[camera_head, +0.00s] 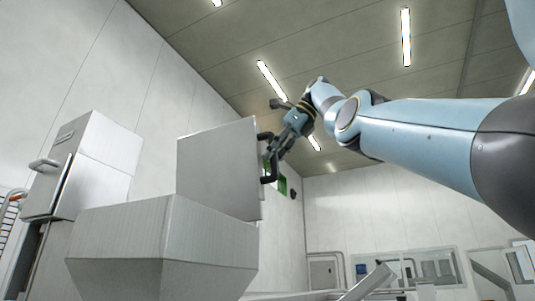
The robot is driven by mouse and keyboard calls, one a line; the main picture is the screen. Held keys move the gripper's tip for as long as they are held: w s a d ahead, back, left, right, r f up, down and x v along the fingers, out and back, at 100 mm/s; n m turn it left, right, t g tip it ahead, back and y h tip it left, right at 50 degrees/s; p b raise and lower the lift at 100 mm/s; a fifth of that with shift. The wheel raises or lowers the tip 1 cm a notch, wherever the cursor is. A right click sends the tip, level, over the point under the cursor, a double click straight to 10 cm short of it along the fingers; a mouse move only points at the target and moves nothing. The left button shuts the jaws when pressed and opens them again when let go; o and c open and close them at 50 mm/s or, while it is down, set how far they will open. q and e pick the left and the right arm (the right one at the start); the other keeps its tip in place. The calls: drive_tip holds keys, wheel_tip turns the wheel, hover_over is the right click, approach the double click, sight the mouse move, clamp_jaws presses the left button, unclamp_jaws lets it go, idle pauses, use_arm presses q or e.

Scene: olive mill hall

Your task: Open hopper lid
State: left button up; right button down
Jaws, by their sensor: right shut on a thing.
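The grey hopper (120,235) stands at the lower left, its body tapering downward. Its flat grey lid (215,170) is raised and stands steeply up above the hopper's rim. A dark bracket-shaped handle (268,179) sits at the lid's right side. My right gripper (272,157) reaches in from the right and is shut on this handle. The fingertips are small and partly merge with the dark handle. The hopper's inside is hidden from this low view. My left gripper is not in view.
A tall metal cabinet (103,150) with a bar handle stands left of the hopper. A railing (12,215) is at the far left edge. Glazed panels (435,268) and a sloping metal chute (368,281) stand at the lower right. The air above the lid is free.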

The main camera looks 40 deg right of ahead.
drive_tip(key=shift+d, duration=0.1)
drive_tip(key=c, duration=1.2)
unclamp_jaws()
drive_tip(key=shift+s, duration=0.1)
